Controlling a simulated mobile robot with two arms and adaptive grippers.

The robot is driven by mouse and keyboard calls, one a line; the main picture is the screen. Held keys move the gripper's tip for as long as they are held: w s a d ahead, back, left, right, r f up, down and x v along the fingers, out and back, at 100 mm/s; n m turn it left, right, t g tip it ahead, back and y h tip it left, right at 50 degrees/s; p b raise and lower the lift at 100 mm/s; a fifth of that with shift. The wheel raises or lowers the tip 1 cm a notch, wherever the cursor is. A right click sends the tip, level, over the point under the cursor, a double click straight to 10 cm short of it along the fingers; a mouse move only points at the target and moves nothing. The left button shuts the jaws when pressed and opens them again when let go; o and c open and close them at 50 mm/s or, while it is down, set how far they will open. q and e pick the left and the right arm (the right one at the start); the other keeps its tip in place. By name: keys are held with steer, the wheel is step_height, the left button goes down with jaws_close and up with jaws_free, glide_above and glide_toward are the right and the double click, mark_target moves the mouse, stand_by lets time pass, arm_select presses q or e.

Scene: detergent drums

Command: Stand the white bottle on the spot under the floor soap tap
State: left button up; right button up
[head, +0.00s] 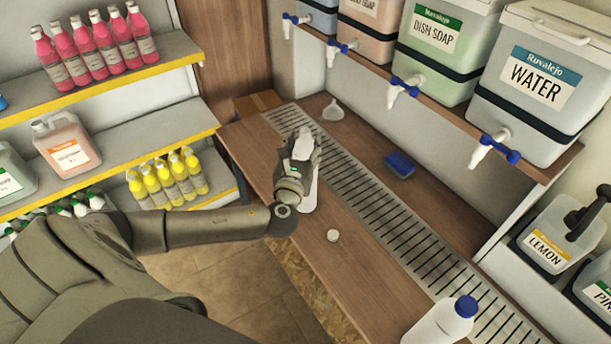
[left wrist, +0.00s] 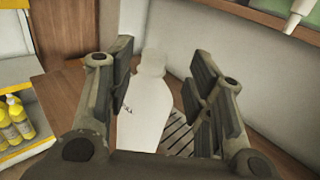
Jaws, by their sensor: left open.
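A white bottle (head: 309,196) stands upright near the drain grate's left edge, partly hidden by my left gripper (head: 303,150). In the left wrist view the bottle (left wrist: 148,112) is between the two fingers of my left gripper (left wrist: 160,88), which are open with a gap at the right finger. The floor soap drum (head: 368,14) is on the shelf, its label cut off by the top edge. Its tap (head: 338,48) has a blue handle and hangs over the far part of the grate. My right gripper is not in view.
The slotted drain grate (head: 385,215) runs along the wooden counter (head: 345,270). A white cap (head: 333,235), a funnel (head: 333,111) and a blue sponge (head: 399,165) lie on the counter. A blue-capped white bottle (head: 440,322) stands at the front. Other taps overhang the back.

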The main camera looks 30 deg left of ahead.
mark_target(304, 136)
arm_select(q)
steer(key=shift+w+a+p, duration=0.3)
steer(key=shift+w+p, duration=0.05)
steer(key=shift+w, duration=0.1)
steer(key=p+x, duration=0.1)
steer(key=x, duration=0.2)
steer(key=shift+a+f, duration=0.2)
steer(key=shift+a, duration=0.1)
steer(key=shift+w+a+f, duration=0.1)
steer(key=shift+w, duration=0.35)
steer(key=shift+c, duration=0.7)
steer(key=shift+s, duration=0.1)
jaws_close()
